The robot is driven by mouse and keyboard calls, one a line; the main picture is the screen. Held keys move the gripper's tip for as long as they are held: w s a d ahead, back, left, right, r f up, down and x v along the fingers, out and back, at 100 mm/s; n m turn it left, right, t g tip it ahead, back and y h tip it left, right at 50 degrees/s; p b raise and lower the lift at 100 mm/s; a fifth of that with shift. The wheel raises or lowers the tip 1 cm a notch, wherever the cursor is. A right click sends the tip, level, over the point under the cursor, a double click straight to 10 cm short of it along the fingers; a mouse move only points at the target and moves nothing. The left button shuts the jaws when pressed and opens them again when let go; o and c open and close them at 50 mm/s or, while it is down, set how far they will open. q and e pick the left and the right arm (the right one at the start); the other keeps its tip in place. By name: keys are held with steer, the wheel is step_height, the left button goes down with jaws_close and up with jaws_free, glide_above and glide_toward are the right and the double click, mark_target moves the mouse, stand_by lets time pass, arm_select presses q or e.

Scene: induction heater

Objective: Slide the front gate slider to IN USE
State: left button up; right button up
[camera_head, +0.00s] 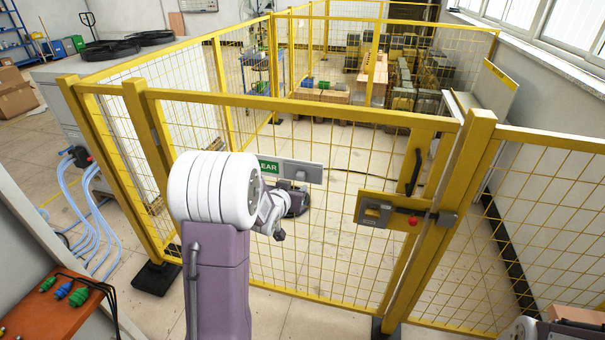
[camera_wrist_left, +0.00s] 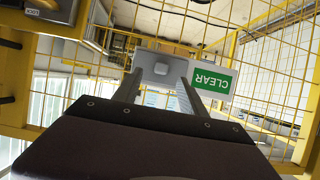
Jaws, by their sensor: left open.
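The front gate slider is a grey plate (camera_head: 312,173) on the yellow mesh gate, with a green CLEAR label (camera_head: 268,166) showing at its left. The label's left part is hidden behind my left arm. In the left wrist view the slider plate (camera_wrist_left: 150,60) appears upside down, with its grey knob (camera_wrist_left: 156,69) and the green CLEAR label (camera_wrist_left: 213,81). My left gripper (camera_head: 296,195) is open in front of the plate. In the wrist view its fingers (camera_wrist_left: 160,80) lie on either side of the knob; I cannot tell whether they touch it. My right gripper is not in view.
A latch box (camera_head: 374,212) with a red knob (camera_head: 413,221) sits on the gate's right side, below a black handle (camera_head: 412,172). Yellow mesh fencing (camera_head: 540,215) continues right. An orange table (camera_head: 40,312) with plugs stands at lower left. Blue hoses (camera_head: 92,215) hang at the left.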

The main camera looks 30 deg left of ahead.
mark_target(299, 177)
arm_select(q)
steer(key=x, duration=0.3)
steer(key=r+p+x, duration=0.1)
steer(key=x, duration=0.5)
steer(key=shift+w+a+r, duration=0.1)
steer(key=shift+w+a, duration=0.3)
steer(key=shift+c, duration=0.3)
jaws_close()
stand_by(0.7)
